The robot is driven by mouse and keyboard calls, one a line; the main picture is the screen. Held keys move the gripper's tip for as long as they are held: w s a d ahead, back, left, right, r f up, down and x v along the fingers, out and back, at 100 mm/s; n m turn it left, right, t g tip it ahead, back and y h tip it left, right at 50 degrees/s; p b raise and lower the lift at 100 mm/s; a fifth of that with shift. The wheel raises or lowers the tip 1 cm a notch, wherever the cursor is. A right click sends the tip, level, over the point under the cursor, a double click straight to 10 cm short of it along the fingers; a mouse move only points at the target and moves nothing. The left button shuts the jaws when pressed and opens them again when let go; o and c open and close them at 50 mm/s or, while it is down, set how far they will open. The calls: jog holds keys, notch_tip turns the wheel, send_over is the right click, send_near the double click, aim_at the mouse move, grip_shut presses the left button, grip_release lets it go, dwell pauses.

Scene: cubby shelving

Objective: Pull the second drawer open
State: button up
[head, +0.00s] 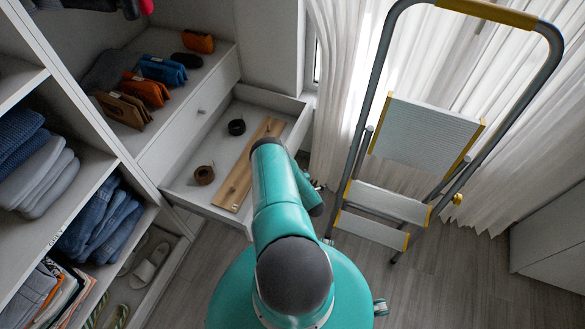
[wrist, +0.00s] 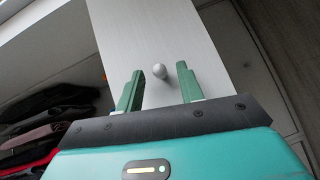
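The lower drawer (head: 193,182) stands pulled out from the shelving in the head view. It holds two dark rolls and a wooden board. Above it is a closed drawer front (head: 186,126) with a small knob (head: 200,112). My arm hides part of the open drawer's front, and my gripper is mostly hidden there. In the wrist view my gripper (wrist: 160,82) is open, its two green fingers apart.
Folded clothes lie on the left shelves (head: 62,170), with shoes (head: 150,265) below. Pouches (head: 145,90) sit on the surface above the drawers. A stepladder (head: 385,205) stands to the right, before white curtains (head: 345,60). Grey floor (head: 455,270) is clear at the lower right.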

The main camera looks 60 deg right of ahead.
jog(key=v, duration=1.2)
jog(key=shift+s, duration=0.2)
jog(key=shift+a+r, duration=0.1)
jog(key=shift+a, duration=0.05)
